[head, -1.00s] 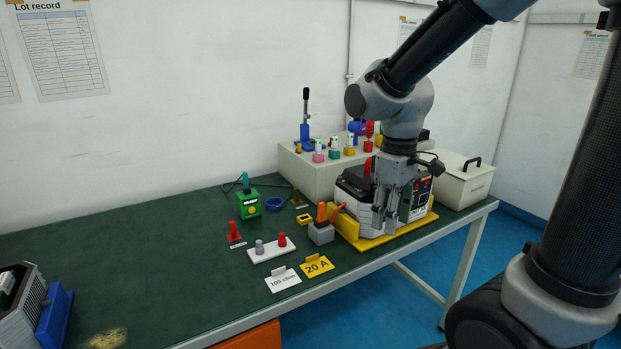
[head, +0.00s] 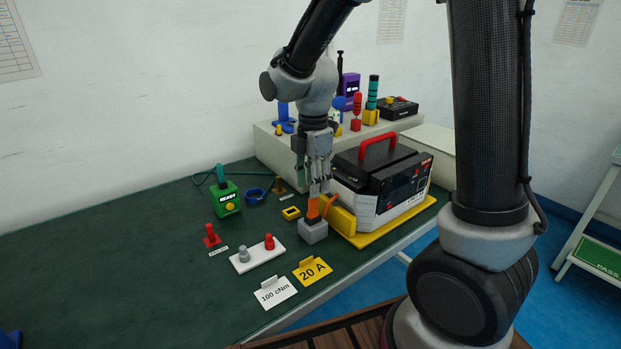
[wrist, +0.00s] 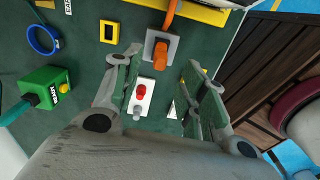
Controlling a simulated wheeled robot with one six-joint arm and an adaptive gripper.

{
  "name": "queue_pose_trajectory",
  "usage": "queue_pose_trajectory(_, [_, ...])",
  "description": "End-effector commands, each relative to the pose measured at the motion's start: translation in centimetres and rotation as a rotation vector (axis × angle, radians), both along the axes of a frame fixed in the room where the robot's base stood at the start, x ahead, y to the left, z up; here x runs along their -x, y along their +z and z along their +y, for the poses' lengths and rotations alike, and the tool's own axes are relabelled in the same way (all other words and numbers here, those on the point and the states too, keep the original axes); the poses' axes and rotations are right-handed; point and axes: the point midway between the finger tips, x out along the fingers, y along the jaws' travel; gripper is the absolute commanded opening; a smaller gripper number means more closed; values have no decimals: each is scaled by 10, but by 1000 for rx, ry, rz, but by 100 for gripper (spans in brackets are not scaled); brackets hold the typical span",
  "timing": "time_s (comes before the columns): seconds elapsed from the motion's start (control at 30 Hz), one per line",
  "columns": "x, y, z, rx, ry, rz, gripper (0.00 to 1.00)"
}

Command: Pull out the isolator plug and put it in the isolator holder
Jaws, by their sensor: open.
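An orange plug (head: 313,207) stands upright in a grey block (head: 314,232) at the table's front edge. It also shows in the wrist view (wrist: 160,52), with its grey block (wrist: 168,42) around it. I take it for the isolator plug, but no label on it is readable. My gripper (head: 317,186) points down just above the orange plug. In the wrist view my gripper (wrist: 160,64) is open and empty, with the plug showing between its spread fingertips. I cannot tell for sure which thing is the isolator holder; a small yellow frame (head: 291,213) lies behind the block.
A machine with a red handle (head: 378,146) stands on a yellow base (head: 398,224) right of the block, with an orange cable nearby. A white plate (head: 244,263) with grey and red pegs, a yellow 20 A card (head: 312,271) and a green box (head: 226,196) lie left.

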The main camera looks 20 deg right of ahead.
Motion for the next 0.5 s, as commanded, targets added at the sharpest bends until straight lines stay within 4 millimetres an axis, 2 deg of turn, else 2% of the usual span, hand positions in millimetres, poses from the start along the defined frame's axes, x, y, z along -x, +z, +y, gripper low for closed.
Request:
queue_pose_trajectory(0.13, [0, -2, 0, 0, 54, -1, 42])
queue_pose_trajectory(0.23, [0, -11, 0, 0, 63, 2, 42])
queue_pose_trajectory(0.5, [1, -55, -1, 1, 60, 4, 42])
